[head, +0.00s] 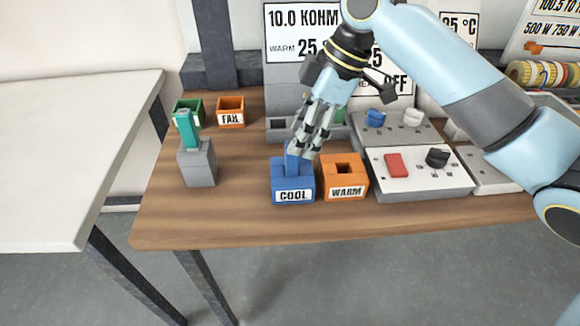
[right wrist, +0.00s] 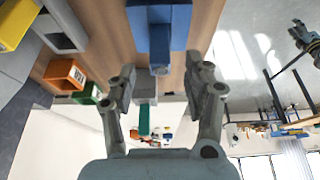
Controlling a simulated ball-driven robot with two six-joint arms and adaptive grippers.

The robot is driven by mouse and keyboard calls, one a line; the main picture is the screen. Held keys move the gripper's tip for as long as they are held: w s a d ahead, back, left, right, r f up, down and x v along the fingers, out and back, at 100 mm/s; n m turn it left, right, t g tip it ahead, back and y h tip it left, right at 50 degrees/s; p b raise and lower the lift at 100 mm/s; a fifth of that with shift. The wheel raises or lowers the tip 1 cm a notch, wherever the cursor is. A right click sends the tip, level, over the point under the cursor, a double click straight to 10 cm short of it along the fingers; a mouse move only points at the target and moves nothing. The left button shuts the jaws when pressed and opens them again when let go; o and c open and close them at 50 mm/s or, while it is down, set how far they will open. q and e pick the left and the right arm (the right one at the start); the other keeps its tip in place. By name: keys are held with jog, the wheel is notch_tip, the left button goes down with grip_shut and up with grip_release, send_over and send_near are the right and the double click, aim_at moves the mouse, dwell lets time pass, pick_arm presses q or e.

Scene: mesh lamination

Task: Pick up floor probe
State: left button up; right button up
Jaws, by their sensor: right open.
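A blue probe (head: 292,158) stands upright in the blue COOL holder (head: 293,196). A teal probe (head: 187,128) stands slightly tilted in a grey block (head: 197,165) at the left of the table. No label marks either as the floor probe. My right gripper (head: 303,150) is open at the blue probe's top in the head view. In the right wrist view, the blue probe's end (right wrist: 160,70) lies between the open fingers (right wrist: 160,88), with gaps at both sides. The teal probe (right wrist: 143,122) shows farther off. My left gripper is out of view.
An orange WARM holder (head: 345,178) stands right beside the COOL holder. A white panel with a red switch (head: 396,164) and a black knob is farther right. An orange FAIL bin (head: 231,112) and a green bin (head: 181,106) are at the back left. The front left table is clear.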

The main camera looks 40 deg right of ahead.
aim_at(291, 156)
jog(key=shift+w+a+f, duration=0.1)
jog(key=shift+w+f, duration=0.05)
jog(key=shift+f, duration=0.2)
jog(key=x, duration=0.5)
jog(key=c, duration=0.4)
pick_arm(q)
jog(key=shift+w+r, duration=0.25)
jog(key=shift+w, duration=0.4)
pick_arm(e)
grip_shut()
